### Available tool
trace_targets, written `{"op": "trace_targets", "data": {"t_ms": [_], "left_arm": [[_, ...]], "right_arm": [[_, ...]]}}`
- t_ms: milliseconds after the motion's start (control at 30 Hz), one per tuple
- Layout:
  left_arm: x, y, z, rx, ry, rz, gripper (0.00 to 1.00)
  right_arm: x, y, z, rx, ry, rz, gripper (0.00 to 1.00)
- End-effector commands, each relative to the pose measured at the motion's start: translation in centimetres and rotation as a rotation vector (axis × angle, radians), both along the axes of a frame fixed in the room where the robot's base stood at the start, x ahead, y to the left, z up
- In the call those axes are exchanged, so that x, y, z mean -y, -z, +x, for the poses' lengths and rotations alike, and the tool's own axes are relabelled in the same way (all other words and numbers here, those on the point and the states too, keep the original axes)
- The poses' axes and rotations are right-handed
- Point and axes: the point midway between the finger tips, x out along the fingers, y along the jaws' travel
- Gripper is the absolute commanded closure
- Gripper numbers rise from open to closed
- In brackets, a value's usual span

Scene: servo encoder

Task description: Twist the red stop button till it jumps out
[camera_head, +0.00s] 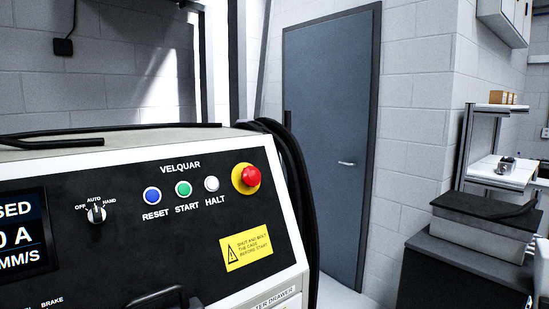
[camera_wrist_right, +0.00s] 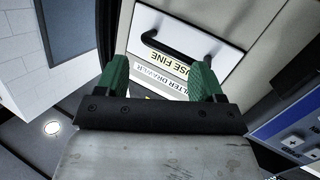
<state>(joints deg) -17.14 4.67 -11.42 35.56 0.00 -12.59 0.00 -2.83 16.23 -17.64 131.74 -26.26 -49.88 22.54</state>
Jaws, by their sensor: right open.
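The red stop button (camera_head: 250,174) sits on a yellow round base at the right end of the black control panel (camera_head: 130,240) in the head view. Nothing touches it there. My right gripper (camera_wrist_right: 158,85) shows in the right wrist view with its two green fingers apart and nothing between them. Beyond the fingers is a pale drawer front with a black handle (camera_wrist_right: 175,38). The stop button does not show in the wrist view. Neither gripper shows in the head view.
Left of the button are the white HALT (camera_head: 211,184), green START (camera_head: 184,188) and blue RESET (camera_head: 152,195) buttons and a selector knob (camera_head: 96,213). A yellow warning label (camera_head: 246,252) is below. A black cable (camera_head: 297,180) runs down the cabinet's right side.

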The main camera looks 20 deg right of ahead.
Motion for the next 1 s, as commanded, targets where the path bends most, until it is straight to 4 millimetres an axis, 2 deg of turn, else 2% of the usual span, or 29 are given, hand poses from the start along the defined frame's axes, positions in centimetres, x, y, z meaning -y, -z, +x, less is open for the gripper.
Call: {"op": "trace_targets", "data": {"t_ms": [33,167,267,367,500,600,700,800,867,967,1000], "left_arm": [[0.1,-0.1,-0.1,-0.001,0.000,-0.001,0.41],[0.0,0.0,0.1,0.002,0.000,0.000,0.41],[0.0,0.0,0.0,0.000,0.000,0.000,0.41],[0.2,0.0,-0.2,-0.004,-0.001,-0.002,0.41],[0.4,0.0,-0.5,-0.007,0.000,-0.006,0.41],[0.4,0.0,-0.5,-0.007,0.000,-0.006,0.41],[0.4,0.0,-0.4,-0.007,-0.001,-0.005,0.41],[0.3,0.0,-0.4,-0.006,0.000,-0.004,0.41],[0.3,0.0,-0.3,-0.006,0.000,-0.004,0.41],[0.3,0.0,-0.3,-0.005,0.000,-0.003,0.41],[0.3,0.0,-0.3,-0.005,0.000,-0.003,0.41]], "right_arm": [[0.0,-1.9,-0.6,0.037,0.002,0.008,0.32],[-1.2,-6.1,1.4,0.231,-0.053,-0.027,0.32],[-2.5,-10.2,2.3,0.400,-0.117,-0.060,0.32],[-4.5,-15.0,2.6,0.602,-0.215,-0.116,0.32],[-8.9,-22.4,1.4,0.929,-0.451,-0.281,0.32],[-12.5,-26.0,-0.2,1.111,-0.674,-0.480,0.32],[-15.2,-27.5,-1.1,1.183,-0.893,-0.740,0.32],[-16.2,-27.7,-0.7,1.129,-1.065,-1.039,0.32],[-15.9,-27.8,0.4,1.035,-1.132,-1.228,0.32],[-13.3,-28.6,2.9,0.791,-1.153,-1.515,0.32],[-11.8,-29.2,3.9,0.676,-1.131,-1.609,0.32]]}}
